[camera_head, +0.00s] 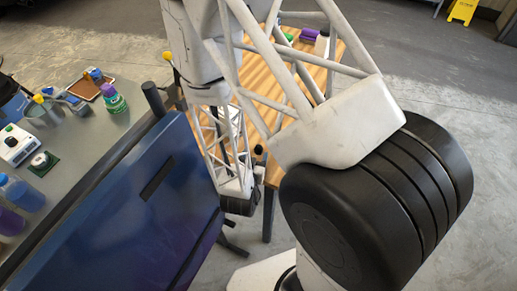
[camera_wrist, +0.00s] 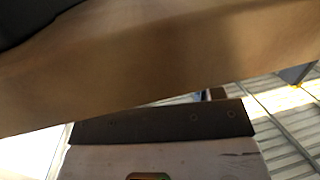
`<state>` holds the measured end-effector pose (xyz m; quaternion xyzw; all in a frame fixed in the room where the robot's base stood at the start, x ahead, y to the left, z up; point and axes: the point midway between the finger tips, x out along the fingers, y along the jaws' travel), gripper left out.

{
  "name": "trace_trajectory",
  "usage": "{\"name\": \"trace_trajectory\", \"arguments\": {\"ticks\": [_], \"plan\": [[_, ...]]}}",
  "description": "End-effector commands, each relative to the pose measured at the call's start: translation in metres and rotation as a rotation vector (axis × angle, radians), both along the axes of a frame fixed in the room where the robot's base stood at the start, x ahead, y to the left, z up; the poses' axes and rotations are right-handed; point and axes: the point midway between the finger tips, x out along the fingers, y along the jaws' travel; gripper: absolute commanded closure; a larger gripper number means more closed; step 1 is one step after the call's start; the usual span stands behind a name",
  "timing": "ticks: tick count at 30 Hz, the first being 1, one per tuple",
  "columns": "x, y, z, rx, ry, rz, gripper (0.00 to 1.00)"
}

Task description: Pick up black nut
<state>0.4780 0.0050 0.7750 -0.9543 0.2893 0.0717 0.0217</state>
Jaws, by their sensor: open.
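I cannot make out a black nut for sure in either view. A small dark spot (camera_head: 258,149) shows at the near part of the wooden table in the head view, too small to identify. My white lattice arm fills the middle of that view and covers much of the table. No gripper fingers can be made out in either view. The wrist view shows a tan surface (camera_wrist: 180,65) across the top, close to the camera. Below it are a dark bolted strip (camera_wrist: 165,122) and a pale slotted block (camera_wrist: 215,160), which I cannot identify.
The wooden table (camera_head: 262,85) holds a purple item (camera_head: 309,35) at its far end. Grey floor is open at right.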

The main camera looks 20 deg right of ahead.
Motion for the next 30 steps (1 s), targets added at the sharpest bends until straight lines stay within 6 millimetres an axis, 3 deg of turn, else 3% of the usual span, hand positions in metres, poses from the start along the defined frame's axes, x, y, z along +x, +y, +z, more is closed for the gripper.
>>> {"name": "trace_trajectory", "arguments": {"ticks": [13, 30], "plan": [[0.028, -0.019, -0.006, 0.001, 0.0, -0.001, 0.39], [0.031, -0.021, -0.006, 0.0, 0.0, 0.0, 0.39]]}}
